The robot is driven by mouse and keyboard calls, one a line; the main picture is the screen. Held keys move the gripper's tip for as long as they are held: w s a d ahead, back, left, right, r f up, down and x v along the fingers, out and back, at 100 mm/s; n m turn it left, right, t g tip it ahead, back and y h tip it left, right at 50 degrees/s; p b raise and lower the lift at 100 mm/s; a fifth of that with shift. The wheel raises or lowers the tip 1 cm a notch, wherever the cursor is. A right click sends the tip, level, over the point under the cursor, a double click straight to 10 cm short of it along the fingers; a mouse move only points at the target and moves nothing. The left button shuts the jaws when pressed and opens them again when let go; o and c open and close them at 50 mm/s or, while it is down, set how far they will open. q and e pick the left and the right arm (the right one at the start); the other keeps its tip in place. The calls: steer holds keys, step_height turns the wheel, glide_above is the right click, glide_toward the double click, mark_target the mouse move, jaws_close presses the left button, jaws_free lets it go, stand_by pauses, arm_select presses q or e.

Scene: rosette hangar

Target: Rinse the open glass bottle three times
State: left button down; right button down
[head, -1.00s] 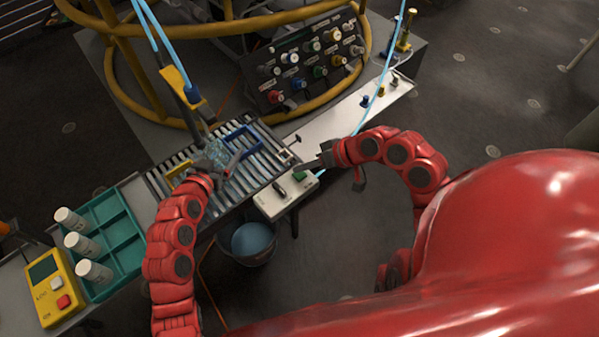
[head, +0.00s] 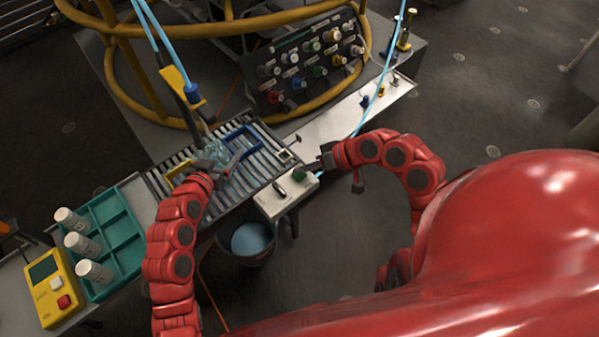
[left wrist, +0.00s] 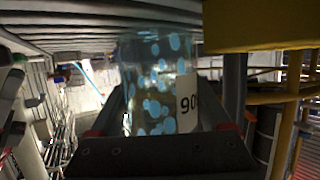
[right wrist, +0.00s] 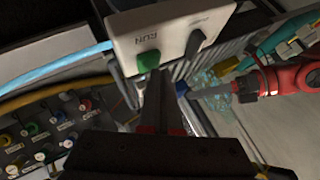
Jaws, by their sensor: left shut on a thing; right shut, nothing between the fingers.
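My left gripper (head: 217,166) is shut on the clear glass bottle (head: 210,153) over the slatted rack. The left wrist view shows the bottle (left wrist: 160,85) between the fingers, speckled with pale blue spots and bearing a white label. My right gripper (head: 309,171) is shut and empty at the white control box (head: 272,208). In the right wrist view its fingertips (right wrist: 155,78) are at the green button (right wrist: 148,60) marked RUN; I cannot tell whether they touch it. A dark lever (right wrist: 197,42) is beside the button.
The slatted rack (head: 255,172) has blue and yellow handles. A bucket (head: 250,240) of blue liquid stands below. A teal tray (head: 128,262) with white containers and a yellow device (head: 48,290) are at the left. A valve panel (head: 310,62) stands behind.

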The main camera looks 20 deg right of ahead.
steer(key=shift+f, duration=0.5)
stand_by(1.4)
steer(key=shift+r, duration=0.15)
stand_by(0.5)
steer(key=shift+r, duration=0.75)
steer(key=shift+r, duration=0.15)
steer(key=shift+r, duration=2.35)
steer(key=shift+r, duration=0.1)
step_height(320, 180, up, 6)
glide_above(304, 176)
